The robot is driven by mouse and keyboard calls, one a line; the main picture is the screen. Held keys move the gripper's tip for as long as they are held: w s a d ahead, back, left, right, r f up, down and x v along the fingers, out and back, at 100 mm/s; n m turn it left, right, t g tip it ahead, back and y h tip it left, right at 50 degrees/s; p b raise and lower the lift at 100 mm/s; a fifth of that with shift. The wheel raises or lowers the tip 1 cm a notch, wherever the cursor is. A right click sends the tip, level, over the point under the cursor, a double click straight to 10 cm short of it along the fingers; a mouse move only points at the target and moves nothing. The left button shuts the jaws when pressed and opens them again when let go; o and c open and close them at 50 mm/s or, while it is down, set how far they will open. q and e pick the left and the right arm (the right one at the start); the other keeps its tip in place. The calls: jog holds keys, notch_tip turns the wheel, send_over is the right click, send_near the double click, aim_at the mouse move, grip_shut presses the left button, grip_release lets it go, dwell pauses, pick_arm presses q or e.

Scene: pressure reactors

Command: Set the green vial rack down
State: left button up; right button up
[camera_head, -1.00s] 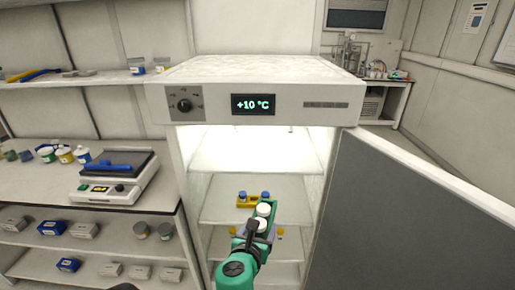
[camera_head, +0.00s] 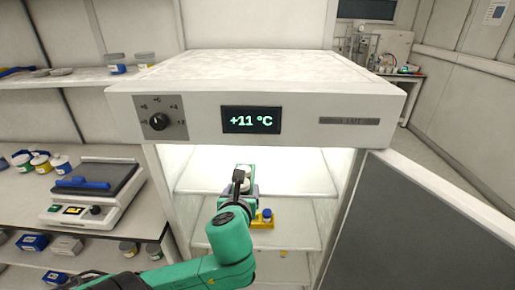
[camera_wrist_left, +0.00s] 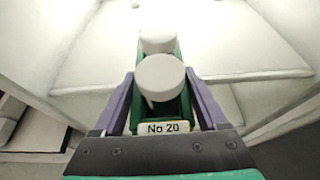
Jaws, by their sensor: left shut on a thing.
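The green vial rack (camera_head: 251,172) with white-capped vials is inside the open, lit cabinet, near the upper shelf (camera_head: 295,180). My left gripper (camera_head: 245,188) reaches in from the front and is shut on the rack's near end. In the left wrist view the purple fingers (camera_wrist_left: 160,82) stand on both sides of the rack (camera_wrist_left: 183,108). Two white caps (camera_wrist_left: 158,76) and a "No 20" label (camera_wrist_left: 164,127) show there. The rack looks level. I cannot tell whether its underside touches the shelf. My right gripper is out of view.
A yellow rack (camera_head: 262,225) with a blue-capped vial stands on the shelf below, partly hidden by my arm. The cabinet door (camera_head: 420,230) is open at the right. The display (camera_head: 251,120) reads +11 °C. The upper shelf has bare room to the right.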

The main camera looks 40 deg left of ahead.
pick_arm(q)
jog(key=w+a, duration=0.2)
jog(key=w+a+r+p, duration=0.1)
jog(key=w+a, duration=0.1)
jog(key=w, duration=0.1)
jog(key=w+a, duration=0.2)
jog(key=w+a+p, duration=0.1)
jog(key=w+a, duration=0.1)
jog(key=w, duration=0.1)
jog(key=w+a+p, duration=0.1)
jog(key=w+a, duration=0.1)
jog(key=w, duration=0.1)
jog(key=shift+w+f, duration=0.1)
jog(key=shift+f, duration=0.05)
jog(key=shift+w+a+f, duration=0.2)
jog(key=shift+w, duration=0.1)
notch_tip(320, 180, down, 4)
jog(key=shift+r, duration=0.25)
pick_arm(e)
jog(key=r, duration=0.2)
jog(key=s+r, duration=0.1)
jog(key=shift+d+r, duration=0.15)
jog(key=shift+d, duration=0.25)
